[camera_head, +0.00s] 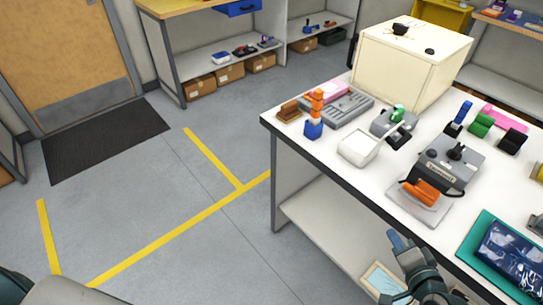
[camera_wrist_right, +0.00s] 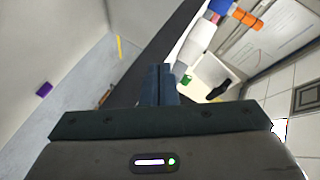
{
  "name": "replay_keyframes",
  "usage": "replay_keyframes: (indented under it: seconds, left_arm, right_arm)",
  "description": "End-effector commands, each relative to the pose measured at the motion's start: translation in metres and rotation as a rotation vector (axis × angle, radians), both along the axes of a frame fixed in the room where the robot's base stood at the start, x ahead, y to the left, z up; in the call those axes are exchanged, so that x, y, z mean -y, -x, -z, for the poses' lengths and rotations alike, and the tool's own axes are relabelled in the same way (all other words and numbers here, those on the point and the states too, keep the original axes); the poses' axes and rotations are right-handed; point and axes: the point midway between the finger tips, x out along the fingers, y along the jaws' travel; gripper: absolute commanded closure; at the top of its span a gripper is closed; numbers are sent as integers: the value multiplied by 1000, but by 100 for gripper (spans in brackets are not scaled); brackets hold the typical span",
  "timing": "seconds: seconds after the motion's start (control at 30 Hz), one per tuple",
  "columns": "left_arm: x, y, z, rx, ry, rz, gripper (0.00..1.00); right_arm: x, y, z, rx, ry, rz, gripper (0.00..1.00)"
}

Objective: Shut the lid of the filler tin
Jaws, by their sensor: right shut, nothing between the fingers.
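A pale, squarish open piece (camera_head: 358,149) stands near the table's left front edge, beside a grey box with a green part on it (camera_head: 393,122). I take the pale piece to be the filler tin, lid raised, but cannot clearly tell lid from body. In the right wrist view a white open shape (camera_wrist_right: 205,72) shows beyond the fingers, with green and black parts by it. My right gripper (camera_head: 397,240) is shut and empty, in front of the table's front edge, well apart from the tin. Its closed fingers (camera_wrist_right: 160,84) show in the wrist view. My left gripper is out of view.
On the white table (camera_head: 330,180) stand a cream cabinet (camera_head: 400,68), an orange-and-blue stack (camera_head: 315,115), a grey machine with an orange part (camera_head: 447,165) and a teal mat (camera_head: 480,245). A shelf (camera_head: 330,225) lies below.

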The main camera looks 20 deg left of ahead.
Motion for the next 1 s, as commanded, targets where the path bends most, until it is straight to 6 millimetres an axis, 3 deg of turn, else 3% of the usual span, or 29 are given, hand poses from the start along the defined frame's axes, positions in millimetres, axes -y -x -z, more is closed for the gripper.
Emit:
replay_keyframes:
  seconds: [0.03, 0.2, 0.4, 0.53, 0.73, 1.0]
  left_arm:
    - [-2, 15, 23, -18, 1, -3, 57]
    - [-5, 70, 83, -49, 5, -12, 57]
    - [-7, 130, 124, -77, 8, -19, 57]
    - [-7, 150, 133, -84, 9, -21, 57]
    - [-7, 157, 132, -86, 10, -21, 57]
    - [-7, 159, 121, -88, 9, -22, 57]
  right_arm:
    - [-1, -13, -10, 38, -85, 29, 100]
    - [2, -48, -45, 154, -394, 124, 100]
    - [14, -74, -75, 254, -691, 208, 100]
    - [20, -82, -84, 285, -792, 235, 100]
    - [21, -96, -91, 296, -826, 244, 100]
    - [12, -142, -101, 296, -822, 242, 100]
